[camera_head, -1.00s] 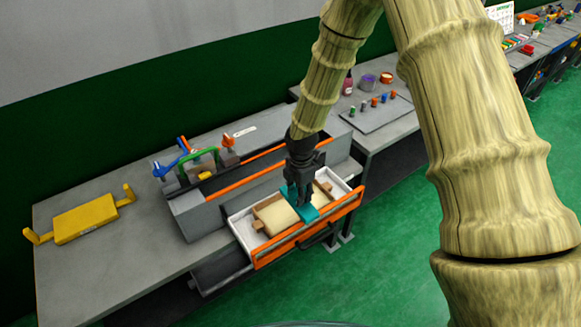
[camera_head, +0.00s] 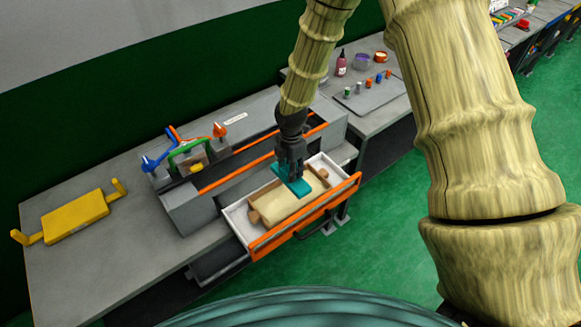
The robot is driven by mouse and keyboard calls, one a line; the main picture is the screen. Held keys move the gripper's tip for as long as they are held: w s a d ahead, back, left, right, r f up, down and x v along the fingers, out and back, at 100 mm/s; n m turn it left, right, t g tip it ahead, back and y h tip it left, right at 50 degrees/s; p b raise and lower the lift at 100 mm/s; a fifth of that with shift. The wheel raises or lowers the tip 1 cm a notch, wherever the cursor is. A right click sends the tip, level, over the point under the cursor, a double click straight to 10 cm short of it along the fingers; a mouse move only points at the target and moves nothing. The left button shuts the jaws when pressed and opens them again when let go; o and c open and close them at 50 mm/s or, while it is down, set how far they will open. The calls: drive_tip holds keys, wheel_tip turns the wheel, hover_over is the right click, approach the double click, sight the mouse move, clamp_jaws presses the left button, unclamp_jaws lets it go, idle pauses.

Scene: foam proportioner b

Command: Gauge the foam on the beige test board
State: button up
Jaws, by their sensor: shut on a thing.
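A beige slab (camera_head: 289,208), which looks like the test board, lies in an open white drawer (camera_head: 239,224) with an orange front edge. Brown blocks sit at its ends. My gripper (camera_head: 294,176) points down over the back part of the slab, shut on a flat teal piece (camera_head: 299,187), which may be the gauge. The teal piece hangs over the slab's back edge; I cannot tell whether it touches. My gripper hides part of the teal piece.
A grey machine with an orange rail (camera_head: 236,166) stands behind the drawer. Blue, green and orange levers (camera_head: 187,147) are on its left. A yellow plate with handles (camera_head: 76,217) lies on the left of the bench. Bottles and small pegs (camera_head: 368,83) stand on the right bench.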

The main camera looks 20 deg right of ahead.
drive_tip(key=shift+f+b, duration=1.5)
drive_tip(key=shift+f, duration=1.85)
drive_tip(key=o, duration=1.1)
drive_tip(key=shift+r, duration=0.1)
wheel_tip(320, 180, up, 12)
drive_tip(key=shift+f, duration=0.1)
